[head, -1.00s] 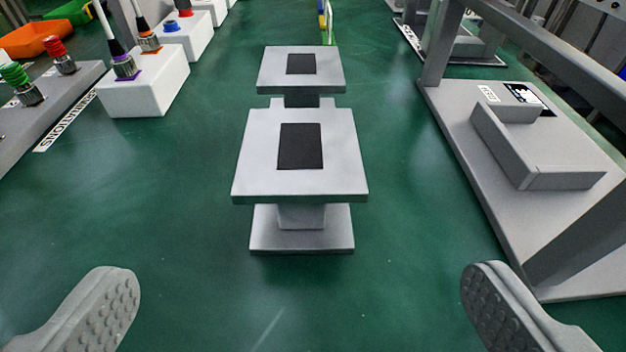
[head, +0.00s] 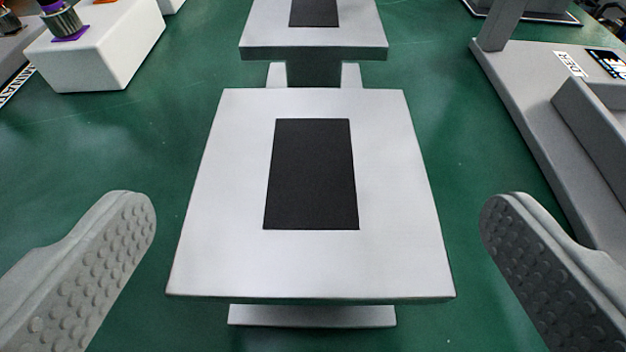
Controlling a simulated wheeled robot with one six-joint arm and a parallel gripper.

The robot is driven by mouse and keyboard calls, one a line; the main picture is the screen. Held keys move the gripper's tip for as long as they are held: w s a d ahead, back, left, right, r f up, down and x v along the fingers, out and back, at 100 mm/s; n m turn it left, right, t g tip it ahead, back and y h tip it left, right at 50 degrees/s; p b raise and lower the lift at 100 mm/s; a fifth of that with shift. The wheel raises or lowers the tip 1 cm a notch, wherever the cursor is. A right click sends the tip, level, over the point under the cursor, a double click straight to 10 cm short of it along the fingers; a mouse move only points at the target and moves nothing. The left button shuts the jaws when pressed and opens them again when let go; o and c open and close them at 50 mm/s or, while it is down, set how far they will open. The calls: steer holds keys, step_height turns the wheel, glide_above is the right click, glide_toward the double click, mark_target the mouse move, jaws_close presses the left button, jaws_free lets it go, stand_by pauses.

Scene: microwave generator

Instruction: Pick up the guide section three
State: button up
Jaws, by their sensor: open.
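A grey piece with a broad square top plate (head: 225,200) and a black rectangle in its middle stands on the green surface. I take it to be the guide section, but no label on it shows its number. Its lower flange (head: 312,316) shows below the plate's near edge. My gripper (head: 318,215) is open, with one studded finger on each side of the plate. Green shows between each finger and the plate, and nothing is held. A second similar grey piece (head: 265,32) with a black rectangle stands just behind, cut off by the top edge.
A white block (head: 95,50) with a dark connector (head: 60,20) stands at the upper left. A grey frame with a raised bracket (head: 600,130) stands at the right, close beyond the right finger. Green surface (head: 190,110) is clear left of the plate.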

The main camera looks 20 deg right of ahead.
mark_target(312, 193)
steer(key=shift+x, duration=2.65)
steer(key=shift+a, duration=0.1)
steer(key=c, duration=1.3)
